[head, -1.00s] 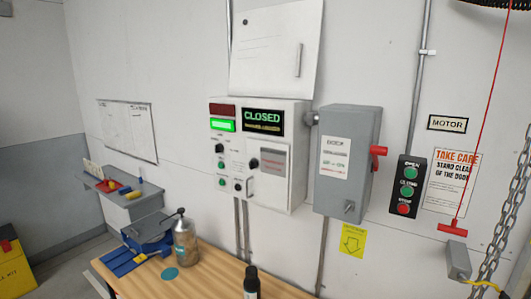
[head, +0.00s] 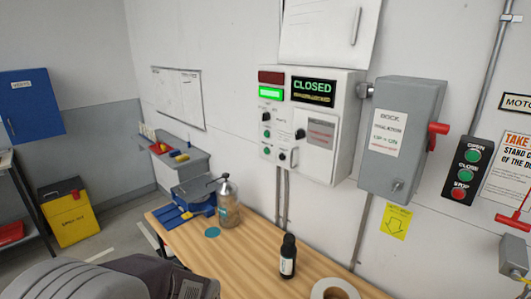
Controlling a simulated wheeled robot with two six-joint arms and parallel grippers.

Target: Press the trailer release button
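The white control box (head: 343,100) hangs on the wall and carries a display (head: 313,91) reading CLOSED. Left of the display are a dark red lamp (head: 271,78) and a lit green lamp (head: 270,93). Below them are a black knob (head: 267,118), an upper green button (head: 266,134) and a lower green button (head: 265,151). Their labels are too small to read, so I cannot tell which control is the trailer release. Part of my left arm shows at the bottom left, well apart from the box; its gripper fingers do not show. My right gripper is not in view.
A wooden bench (head: 245,262) stands below the box, with a pump bottle (head: 228,206), a dark bottle (head: 288,258) and a tape roll (head: 334,289). Right of the box are a grey switch box (head: 405,130) with a red handle and an OPEN/CLOSE/STOP station (head: 468,170).

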